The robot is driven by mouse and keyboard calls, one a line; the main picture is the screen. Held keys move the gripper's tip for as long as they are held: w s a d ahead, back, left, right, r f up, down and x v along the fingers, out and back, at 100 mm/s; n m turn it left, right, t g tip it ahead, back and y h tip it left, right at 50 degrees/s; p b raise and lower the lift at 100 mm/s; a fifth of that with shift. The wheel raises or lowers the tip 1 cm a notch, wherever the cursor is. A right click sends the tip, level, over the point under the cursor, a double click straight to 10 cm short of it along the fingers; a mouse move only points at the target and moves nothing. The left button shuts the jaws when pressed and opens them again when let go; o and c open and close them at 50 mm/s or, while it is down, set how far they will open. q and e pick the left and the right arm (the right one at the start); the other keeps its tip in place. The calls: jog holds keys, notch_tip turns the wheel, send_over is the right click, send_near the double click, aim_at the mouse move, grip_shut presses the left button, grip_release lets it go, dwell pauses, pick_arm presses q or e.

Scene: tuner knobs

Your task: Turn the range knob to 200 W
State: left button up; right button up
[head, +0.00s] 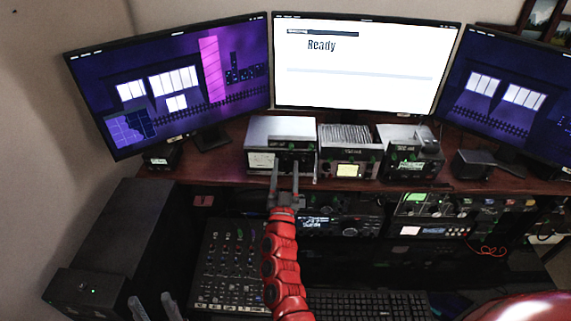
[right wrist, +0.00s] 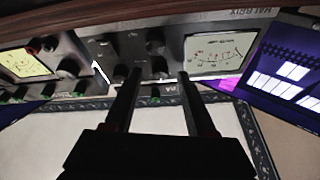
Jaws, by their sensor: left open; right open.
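A grey tuner box (head: 282,132) with a pale meter stands on the wooden shelf in the head view. Its front fills the upper part of the right wrist view, rotated, with a needle meter (right wrist: 213,53) and several dark knobs. My right gripper (head: 285,172) is open in front of this box. In the right wrist view its two fingers (right wrist: 158,76) are apart, with a dark knob (right wrist: 159,67) between the tips; I cannot tell whether they touch it. The labels are too small to read, so the range knob and its setting are unclear. My left gripper (head: 153,305) is open, low at the left.
Two more boxes with lit meters (head: 348,154) (head: 404,162) stand to the right on the shelf. Three monitors (head: 365,90) are behind. Radios (head: 340,222), a mixer (head: 228,262), a keyboard (head: 370,303) and a black case (head: 115,240) sit below the shelf.

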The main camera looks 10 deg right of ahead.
jog(key=shift+w, duration=0.1)
jog(key=shift+c, duration=0.3)
grip_shut()
